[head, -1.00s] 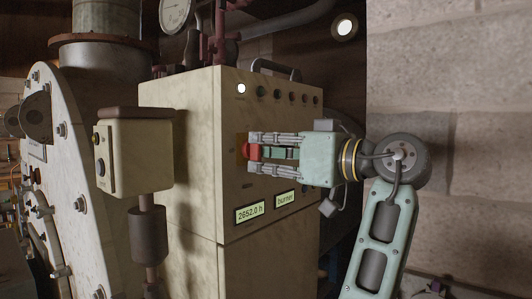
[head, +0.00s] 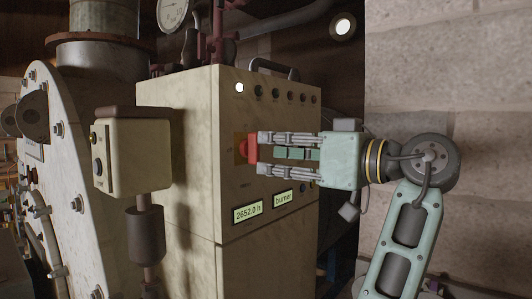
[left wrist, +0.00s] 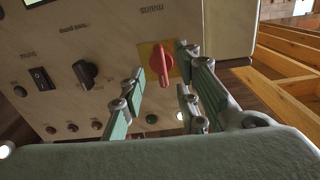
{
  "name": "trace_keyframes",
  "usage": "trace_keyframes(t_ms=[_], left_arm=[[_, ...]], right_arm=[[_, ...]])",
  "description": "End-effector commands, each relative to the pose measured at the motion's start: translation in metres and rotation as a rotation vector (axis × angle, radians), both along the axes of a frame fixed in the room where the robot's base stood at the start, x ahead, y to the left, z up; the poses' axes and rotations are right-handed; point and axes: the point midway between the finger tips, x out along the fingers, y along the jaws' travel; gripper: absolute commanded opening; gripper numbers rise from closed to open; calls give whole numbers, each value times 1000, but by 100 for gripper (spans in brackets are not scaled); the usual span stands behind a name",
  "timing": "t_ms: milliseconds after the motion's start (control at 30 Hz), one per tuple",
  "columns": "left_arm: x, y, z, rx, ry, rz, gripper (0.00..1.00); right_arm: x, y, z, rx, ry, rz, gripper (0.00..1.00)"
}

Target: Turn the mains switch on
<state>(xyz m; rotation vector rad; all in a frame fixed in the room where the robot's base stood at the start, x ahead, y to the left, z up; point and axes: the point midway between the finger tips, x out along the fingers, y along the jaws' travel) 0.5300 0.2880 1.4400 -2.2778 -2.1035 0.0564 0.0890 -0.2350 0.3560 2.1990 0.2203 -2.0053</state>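The mains switch is most likely the red rotary knob (head: 252,148) on a yellow plate, on the front of a cream cabinet (head: 190,150). In the left wrist view the knob (left wrist: 161,64) shows with its grip bar roughly upright in the picture. My left gripper (head: 262,154) faces the knob, its fingers spread and its tips just in front of it. In the left wrist view the fingers (left wrist: 161,68) stand to either side of the knob, with nothing held between them. The right gripper is not in view.
A white lamp (head: 239,87) glows at the cabinet's top corner, beside a row of dark buttons. Two lit displays (head: 248,212) sit below the knob. A black rotary knob (left wrist: 86,74) and a rocker switch (left wrist: 40,78) are nearby. A control box (head: 132,157) stands left of the cabinet.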

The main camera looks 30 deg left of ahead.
Motion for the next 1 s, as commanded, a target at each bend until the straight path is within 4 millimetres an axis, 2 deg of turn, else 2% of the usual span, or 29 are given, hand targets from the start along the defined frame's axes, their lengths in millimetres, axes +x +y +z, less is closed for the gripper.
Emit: trace_keyframes(t_ms=[100, 300, 1000], left_arm=[[-2, -20, 1, 1, 0, -1, 29], [-3, -37, 0, 0, 1, 1, 29], [-3, -38, 0, 0, 0, 1, 29]], right_arm=[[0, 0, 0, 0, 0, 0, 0], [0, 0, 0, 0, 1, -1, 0], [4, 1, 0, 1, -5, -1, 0]])
